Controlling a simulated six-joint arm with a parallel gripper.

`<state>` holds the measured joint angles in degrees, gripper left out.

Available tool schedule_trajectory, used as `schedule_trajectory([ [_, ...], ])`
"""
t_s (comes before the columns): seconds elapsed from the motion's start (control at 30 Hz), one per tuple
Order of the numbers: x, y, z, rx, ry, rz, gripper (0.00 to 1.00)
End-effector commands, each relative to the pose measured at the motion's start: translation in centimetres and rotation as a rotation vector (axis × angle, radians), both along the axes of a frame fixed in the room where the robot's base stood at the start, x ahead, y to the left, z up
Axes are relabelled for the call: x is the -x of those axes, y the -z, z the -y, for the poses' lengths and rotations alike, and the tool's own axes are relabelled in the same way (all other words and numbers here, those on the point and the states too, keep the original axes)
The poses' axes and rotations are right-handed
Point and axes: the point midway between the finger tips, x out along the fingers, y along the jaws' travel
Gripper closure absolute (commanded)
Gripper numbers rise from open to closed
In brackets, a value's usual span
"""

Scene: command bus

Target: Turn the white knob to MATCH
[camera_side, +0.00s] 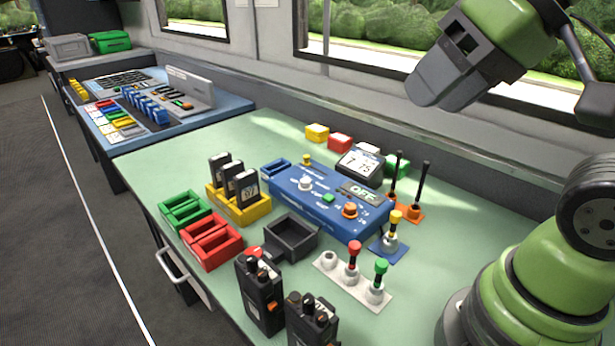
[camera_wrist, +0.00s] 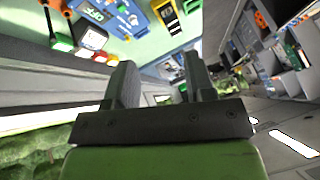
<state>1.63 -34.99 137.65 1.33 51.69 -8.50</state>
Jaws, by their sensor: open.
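The blue control panel (camera_side: 318,205) sits on the green table, and part of it shows at the top of the wrist view (camera_wrist: 135,22). A white knob (camera_side: 306,183) stands on the panel's left half; its pointer direction is too small to read. An orange knob (camera_side: 349,210), a green button (camera_side: 328,198) and a yellow knob (camera_side: 306,160) are also on the panel. My gripper (camera_side: 440,92) is high above the table, up and right of the panel, apart from everything. Its fingers (camera_wrist: 157,75) are spread and empty.
Radios (camera_side: 260,295) stand at the table's front. Red (camera_side: 212,240) and green trays, a yellow charger rack (camera_side: 238,208) and a black bin (camera_side: 291,236) lie left of the panel. Upright levers (camera_side: 352,262) stand right and in front. Windows line the back wall.

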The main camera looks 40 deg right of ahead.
Motion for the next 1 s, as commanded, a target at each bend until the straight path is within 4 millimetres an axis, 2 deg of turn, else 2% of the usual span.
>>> schedule_trajectory([
  [0.13, -4.9, -0.2, 0.9, 0.088, -0.144, -0.043, 0.51],
  [0.27, -9.6, 0.7, 2.1, 0.160, -0.295, -0.067, 0.51],
  [0.47, -16.3, 4.6, 4.8, 0.244, -0.530, -0.090, 0.51],
  [0.6, -20.2, 8.9, 7.0, 0.288, -0.695, -0.091, 0.51],
  [0.8, -23.2, 14.9, 9.6, 0.328, -0.880, -0.072, 0.51],
  [0.9, -23.8, 16.7, 10.3, 0.340, -0.933, -0.063, 0.51],
  [1.0, -24.1, 17.6, 10.5, 0.344, -0.959, -0.057, 0.51],
])
